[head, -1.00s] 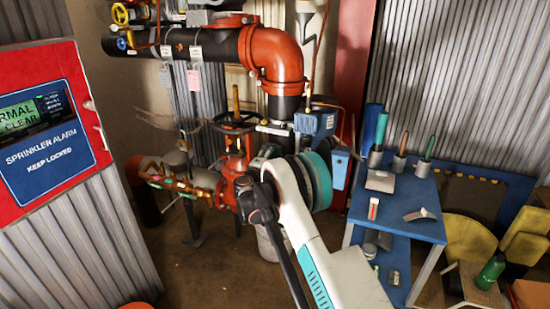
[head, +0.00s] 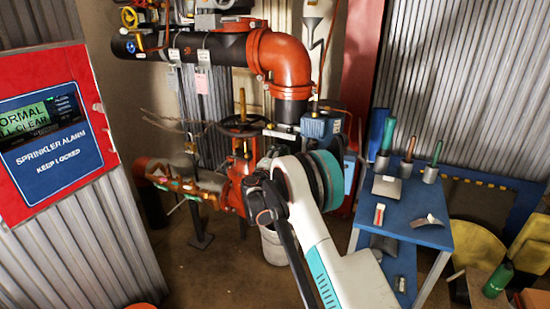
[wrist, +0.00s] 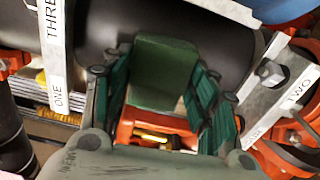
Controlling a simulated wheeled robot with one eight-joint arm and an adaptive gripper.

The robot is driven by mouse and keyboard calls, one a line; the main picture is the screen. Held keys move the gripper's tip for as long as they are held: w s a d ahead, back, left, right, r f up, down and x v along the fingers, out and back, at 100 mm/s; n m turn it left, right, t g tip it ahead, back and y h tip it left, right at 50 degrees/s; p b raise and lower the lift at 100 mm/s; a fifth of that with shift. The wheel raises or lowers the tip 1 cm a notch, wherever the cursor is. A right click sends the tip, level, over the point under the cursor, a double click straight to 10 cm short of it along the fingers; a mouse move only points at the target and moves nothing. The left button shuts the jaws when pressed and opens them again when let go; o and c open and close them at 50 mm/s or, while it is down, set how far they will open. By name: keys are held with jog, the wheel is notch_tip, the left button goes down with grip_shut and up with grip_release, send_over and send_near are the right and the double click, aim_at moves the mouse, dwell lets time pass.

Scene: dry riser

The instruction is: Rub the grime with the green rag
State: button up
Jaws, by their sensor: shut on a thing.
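The green rag (wrist: 160,75) looks like a dark green block in the wrist view. My gripper (wrist: 162,100) is shut on it, with a teal ribbed finger on each side. The rag overlaps a thick black pipe (wrist: 105,35) in the picture; I cannot tell whether it touches it. No grime can be made out clearly; the rag and fingers cover part of the surface there. In the head view my arm reaches toward the red valve pipework, and its own links hide much of that area.
White labelled bands, ONE (wrist: 57,65) and TWO (wrist: 285,95), flank the gripper closely. Red pipework lies below the rag. In the head view, a red elbow pipe (head: 285,65) stands behind, a blue table (head: 405,215) at right, and an alarm panel (head: 55,140) at left.

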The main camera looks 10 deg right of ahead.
jog(key=shift+s+d, duration=1.5)
jog(key=shift+d, duration=0.6)
jog(key=w+a, duration=0.4)
jog(key=a, duration=0.2)
jog(key=shift+w, duration=0.2)
jog(key=shift+v, duration=2.9)
jog(key=shift+s+a, duration=0.1)
jog(key=shift+v, duration=1.4)
